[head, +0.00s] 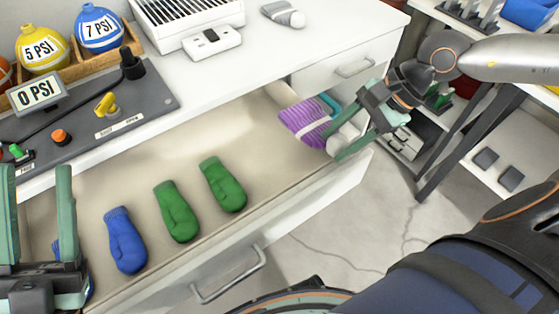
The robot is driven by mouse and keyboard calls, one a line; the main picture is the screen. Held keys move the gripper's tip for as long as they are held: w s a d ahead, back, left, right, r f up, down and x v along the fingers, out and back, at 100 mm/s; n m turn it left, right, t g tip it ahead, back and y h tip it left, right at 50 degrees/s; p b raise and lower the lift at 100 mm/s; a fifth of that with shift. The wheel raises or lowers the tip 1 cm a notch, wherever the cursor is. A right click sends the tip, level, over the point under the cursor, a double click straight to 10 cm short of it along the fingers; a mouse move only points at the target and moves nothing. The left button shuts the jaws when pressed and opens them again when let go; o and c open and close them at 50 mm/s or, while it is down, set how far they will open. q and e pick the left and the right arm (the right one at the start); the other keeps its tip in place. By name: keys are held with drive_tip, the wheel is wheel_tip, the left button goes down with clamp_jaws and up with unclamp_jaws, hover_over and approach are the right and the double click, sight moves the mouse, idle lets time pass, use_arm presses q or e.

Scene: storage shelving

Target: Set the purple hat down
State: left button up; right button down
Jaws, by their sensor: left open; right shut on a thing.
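The purple knit hat (300,117) with a pale band is at the right end of the open drawer (262,138). My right gripper (343,132) reaches in from the right and is shut on the hat. A whitish part lies between its fingers; I cannot tell whether it belongs to the hat. Whether the hat touches the drawer floor is unclear. My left gripper (36,175) is open and empty at the lower left, fingers pointing up, over the drawer's left end.
Two green mittens (177,212) and a blue mitten (125,241) lie in the drawer, with another blue item partly behind my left gripper. A grey panel (90,120) with an 0 PSI display stands on the counter. The drawer's middle back is clear.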

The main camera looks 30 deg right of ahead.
sight(318, 142)
drive_tip(key=shift+w+a+f, duration=0.4)
drive_tip(key=shift+a+f, duration=0.05)
drive_tip(key=shift+w+a, duration=0.15)
drive_tip(key=shift+w, duration=0.15)
drive_tip(key=shift+w+a+f, duration=0.3)
drive_tip(key=shift+w+a, duration=0.4)
drive_tip(key=shift+w, duration=0.05)
drive_tip(key=w+a+f, duration=0.1)
drive_tip(key=f, duration=0.1)
drive_tip(key=w+a+f, duration=0.1)
drive_tip(key=w+f, duration=0.1)
drive_tip(key=w+a+f+b, duration=0.1)
drive_tip(key=a, duration=0.1)
drive_tip(key=shift+w+f, duration=0.15)
drive_tip(key=shift+f, duration=0.25)
drive_tip(key=shift+x, duration=0.85)
wheel_tip(318, 142, down, 3)
drive_tip(key=shift+w+f+b, duration=0.1)
drive_tip(key=shift+w+b, duration=0.1)
drive_tip(key=shift+b, duration=0.45)
use_arm(q)
drive_tip(key=shift+s+d+f+m+h, duration=0.2)
drive_tip(key=shift+s+f+m+h, duration=0.1)
drive_tip(key=shift+s+f+h, duration=0.35)
use_arm(e)
drive_tip(key=shift+c, duration=1.6)
unclamp_jaws()
use_arm(q)
drive_tip(key=shift+w, duration=0.1)
